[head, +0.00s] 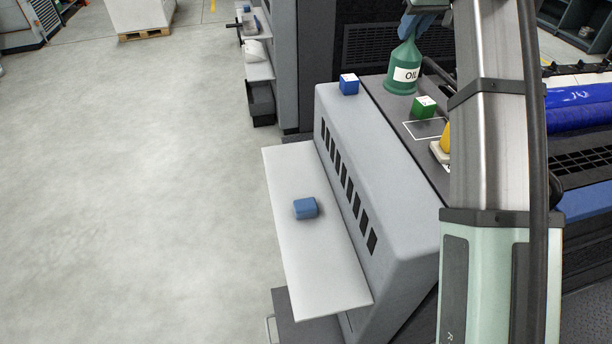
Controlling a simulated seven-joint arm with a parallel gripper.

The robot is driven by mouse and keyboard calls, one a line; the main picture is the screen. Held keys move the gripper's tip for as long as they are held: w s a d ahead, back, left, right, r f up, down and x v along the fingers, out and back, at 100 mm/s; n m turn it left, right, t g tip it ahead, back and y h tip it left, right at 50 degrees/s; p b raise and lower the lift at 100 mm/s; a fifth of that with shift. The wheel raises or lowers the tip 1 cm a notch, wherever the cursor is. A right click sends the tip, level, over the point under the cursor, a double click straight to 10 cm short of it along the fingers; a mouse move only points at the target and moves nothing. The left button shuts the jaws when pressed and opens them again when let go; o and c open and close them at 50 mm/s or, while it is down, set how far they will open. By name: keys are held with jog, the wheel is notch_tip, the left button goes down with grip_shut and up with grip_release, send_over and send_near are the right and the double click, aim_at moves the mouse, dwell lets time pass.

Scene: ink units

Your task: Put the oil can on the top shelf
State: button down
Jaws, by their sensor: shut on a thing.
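The green oil can (404,75), with a white "OIL" label, is upright over the dark top of the grey machine. I cannot tell whether its base touches that surface. My gripper (416,24) is at the can's narrow neck, at the upper edge of the head view, shut on it; my arm partly hides the area to its right. A small shelf rack stands at the back, left of the dark cabinet. Its top shelf (254,33) holds small items, among them a blue and white bottle (247,9). A lower shelf (262,72) holds a white cloth-like thing.
A blue cube (349,84) and a green cube (423,107) sit on the machine (345,130). A yellow object (446,137) is partly behind my arm. A blue block (305,208) lies on the white ledge (300,255). A black bin (261,103) is low on the rack.

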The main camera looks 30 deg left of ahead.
jog(key=shift+w+a+r, duration=0.1)
jog(key=shift+a+r, duration=0.05)
jog(key=shift+a, duration=0.8)
jog(key=s+a+n+g+y, duration=0.1)
jog(key=s+a+n, duration=0.1)
jog(key=a, duration=1)
jog(key=s+a+n, duration=0.1)
jog(key=s+a, duration=0.1)
jog(key=a, duration=1)
notch_tip(320, 180, down, 37)
jog(key=shift+w, duration=0.15)
jog(key=shift+a, duration=0.1)
jog(key=c, duration=1.1)
grip_release()
jog(key=shift+f, duration=0.2)
jog(key=shift+r, duration=0.1)
jog(key=v, duration=1.2)
